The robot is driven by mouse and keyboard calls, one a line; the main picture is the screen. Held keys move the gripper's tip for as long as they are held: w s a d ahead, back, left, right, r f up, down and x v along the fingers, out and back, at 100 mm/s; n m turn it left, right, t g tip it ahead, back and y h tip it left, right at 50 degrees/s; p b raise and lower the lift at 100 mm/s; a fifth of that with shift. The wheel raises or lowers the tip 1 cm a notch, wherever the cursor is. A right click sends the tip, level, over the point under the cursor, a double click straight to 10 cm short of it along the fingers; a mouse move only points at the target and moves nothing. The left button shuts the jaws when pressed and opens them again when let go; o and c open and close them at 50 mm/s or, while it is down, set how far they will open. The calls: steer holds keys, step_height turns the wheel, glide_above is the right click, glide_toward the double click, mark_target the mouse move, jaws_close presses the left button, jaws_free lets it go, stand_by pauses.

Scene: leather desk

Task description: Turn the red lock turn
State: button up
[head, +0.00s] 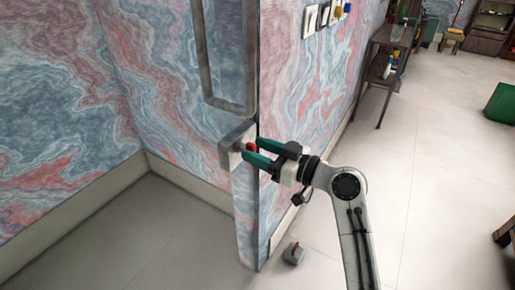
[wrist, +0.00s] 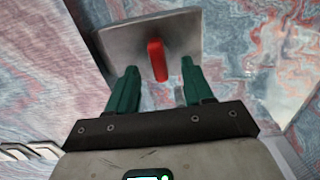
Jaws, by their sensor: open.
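The red lock turn (wrist: 157,60) is a small upright red bar on a square grey metal plate (wrist: 120,42). In the head view the lock turn (head: 251,147) shows as a small red spot on the plate near the edge of a marbled panel or door. My gripper (wrist: 156,82) is open, with one green finger on each side of the red turn. The fingers look apart from it, with a gap on both sides. In the head view my gripper (head: 257,152) reaches in from the right, close to the plate.
A long metal handle (head: 205,75) rises above the plate. A small grey object (head: 293,253) stands on the floor beneath my arm. A dark shelf table (head: 385,60) stands along the wall behind. The pale floor (head: 430,160) to the right is largely clear.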

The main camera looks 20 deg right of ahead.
steer(key=shift+w+a, duration=0.25)
steer(key=shift+w, duration=0.05)
jaws_close()
stand_by(0.4)
